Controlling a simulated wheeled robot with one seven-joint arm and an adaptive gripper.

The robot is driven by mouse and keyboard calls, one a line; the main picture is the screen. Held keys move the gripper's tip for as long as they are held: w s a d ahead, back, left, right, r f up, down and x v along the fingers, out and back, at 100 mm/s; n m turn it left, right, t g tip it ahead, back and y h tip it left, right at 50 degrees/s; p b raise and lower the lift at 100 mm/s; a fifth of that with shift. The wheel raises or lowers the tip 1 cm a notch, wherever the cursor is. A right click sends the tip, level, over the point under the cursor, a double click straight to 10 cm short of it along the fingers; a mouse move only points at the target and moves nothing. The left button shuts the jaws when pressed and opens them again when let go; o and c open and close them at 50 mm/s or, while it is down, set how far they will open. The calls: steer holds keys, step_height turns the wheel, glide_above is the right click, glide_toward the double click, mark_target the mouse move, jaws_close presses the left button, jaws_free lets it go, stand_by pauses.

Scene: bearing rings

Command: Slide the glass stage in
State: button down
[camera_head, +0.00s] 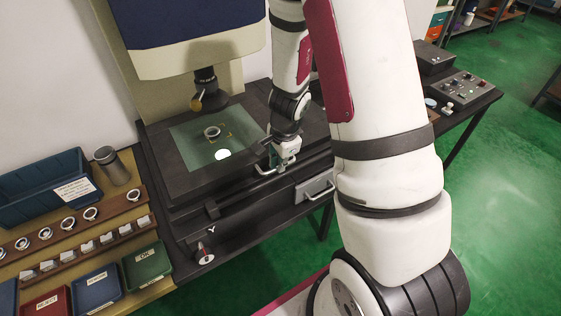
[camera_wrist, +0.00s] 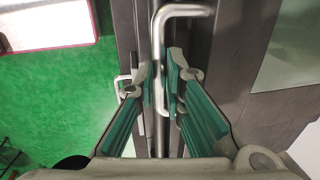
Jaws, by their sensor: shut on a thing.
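The glass stage (camera_head: 187,150) lies in a dark frame under the machine's lens (camera_head: 207,92). A bearing ring (camera_head: 212,132) rests on the glass, inside yellow corner marks. A bright light spot shows in front of the ring. My gripper (camera_head: 279,163) is at the stage's front right, shut on the metal handle (camera_head: 264,171). In the wrist view, the green-padded fingers (camera_wrist: 162,88) stand on either side of the handle bar (camera_wrist: 184,10). A corner of the glass also shows there (camera_wrist: 292,52).
A drawer with its own handle (camera_head: 321,192) sits just right of my gripper. A small spindle (camera_head: 204,252) stands front left. Ring and block racks (camera_head: 75,230), coloured bins (camera_head: 147,262) and a blue tray (camera_head: 40,190) fill the left. A control box (camera_head: 463,88) is at right.

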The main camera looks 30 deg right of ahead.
steer(key=c, duration=1.7)
jaws_free()
steer(key=shift+a, duration=0.15)
steer(key=shift+o, duration=0.2)
step_height(320, 180, up, 12)
steer(key=s, duration=0.2)
steer(key=shift+s, duration=0.15)
steer(key=shift+f, duration=0.1)
